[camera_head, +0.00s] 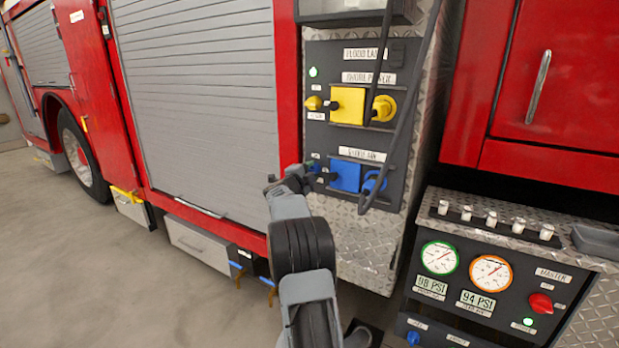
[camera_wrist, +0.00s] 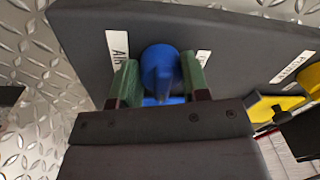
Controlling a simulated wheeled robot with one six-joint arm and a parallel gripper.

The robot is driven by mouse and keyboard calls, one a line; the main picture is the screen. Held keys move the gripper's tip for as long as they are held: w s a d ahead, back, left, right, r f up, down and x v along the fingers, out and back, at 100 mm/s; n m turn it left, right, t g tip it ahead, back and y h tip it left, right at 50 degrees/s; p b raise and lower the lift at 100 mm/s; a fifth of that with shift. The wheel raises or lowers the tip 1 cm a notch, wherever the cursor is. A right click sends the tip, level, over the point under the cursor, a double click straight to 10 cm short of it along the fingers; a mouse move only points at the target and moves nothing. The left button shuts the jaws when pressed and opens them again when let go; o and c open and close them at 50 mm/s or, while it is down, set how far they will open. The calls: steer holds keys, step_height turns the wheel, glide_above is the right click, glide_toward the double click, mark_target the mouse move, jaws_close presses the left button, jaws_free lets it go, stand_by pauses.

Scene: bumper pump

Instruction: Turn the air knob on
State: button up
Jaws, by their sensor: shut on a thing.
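The blue air knob (camera_wrist: 160,68) sits on a dark panel in the wrist view, beside a white label that reads "AIR". My gripper (camera_wrist: 157,84) has its green fingers on both sides of the knob and is shut on it. In the head view my gripper (camera_head: 312,168) reaches the left end of the lower, blue row of the panel (camera_head: 325,215). There the knob is mostly hidden by my gripper. I cannot tell which way the knob is turned.
Right of the knob are a blue block (camera_head: 345,175) and a blue coupling (camera_head: 373,183). A yellow knob (camera_head: 313,103), block (camera_head: 347,105) and coupling (camera_head: 384,108) sit above. Dark cables (camera_head: 401,120) hang over the panel's right side. A gauge panel (camera_head: 460,310) juts out lower right.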

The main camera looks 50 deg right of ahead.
steer(key=shift+m, duration=0.3)
stand_by(0.4)
steer(key=o, duration=0.9)
steer(key=shift+o, duration=0.2)
steer(key=shift+a, duration=0.15)
steer(key=v, duration=1.3)
steer(key=shift+s+a+b, duration=0.15)
steer(key=shift+a+b, duration=0.1)
steer(key=shift+b, duration=0.2)
steer(key=shift+f, duration=0.1)
